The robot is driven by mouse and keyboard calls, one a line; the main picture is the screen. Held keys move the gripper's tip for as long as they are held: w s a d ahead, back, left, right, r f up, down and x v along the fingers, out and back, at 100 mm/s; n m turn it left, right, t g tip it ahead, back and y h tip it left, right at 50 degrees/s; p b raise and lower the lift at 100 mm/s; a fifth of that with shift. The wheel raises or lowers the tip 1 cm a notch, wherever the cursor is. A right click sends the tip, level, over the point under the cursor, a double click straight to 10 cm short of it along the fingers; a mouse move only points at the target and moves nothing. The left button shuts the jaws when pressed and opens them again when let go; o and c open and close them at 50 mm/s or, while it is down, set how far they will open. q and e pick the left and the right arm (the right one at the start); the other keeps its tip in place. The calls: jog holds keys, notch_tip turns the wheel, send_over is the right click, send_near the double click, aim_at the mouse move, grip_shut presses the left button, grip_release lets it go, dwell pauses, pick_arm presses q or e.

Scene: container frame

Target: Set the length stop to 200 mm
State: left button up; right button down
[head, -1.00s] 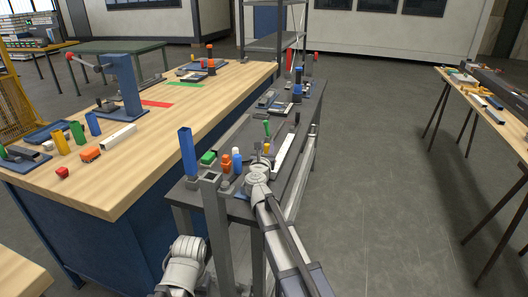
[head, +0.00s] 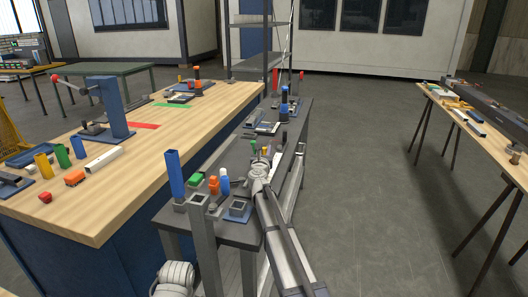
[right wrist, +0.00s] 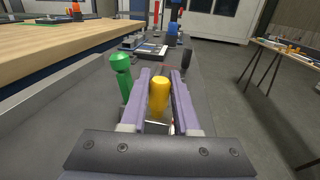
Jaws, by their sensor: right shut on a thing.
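In the right wrist view, a yellow rounded knob (right wrist: 159,95) stands between the two purple fingers of my right gripper (right wrist: 160,88), which is shut on it. A green knob (right wrist: 121,75) stands just left of the fingers. It also shows in the head view (head: 253,147). In the head view my right gripper (head: 263,158) is over the narrow dark bench, its fingers small and partly hidden by the wrist. A pale strip (head: 277,159) lies just right of it. I cannot read any scale marks.
A wooden workbench (head: 120,190) runs along the left.

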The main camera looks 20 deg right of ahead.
jog(key=c, duration=0.7)
grip_release()
jog(key=shift+o, duration=0.2)
jog(key=shift+s, duration=0.1)
jog(key=v, duration=0.7)
jog(key=shift+s+a, duration=0.2)
jog(key=shift+s, duration=0.15)
jog(key=shift+w, duration=0.1)
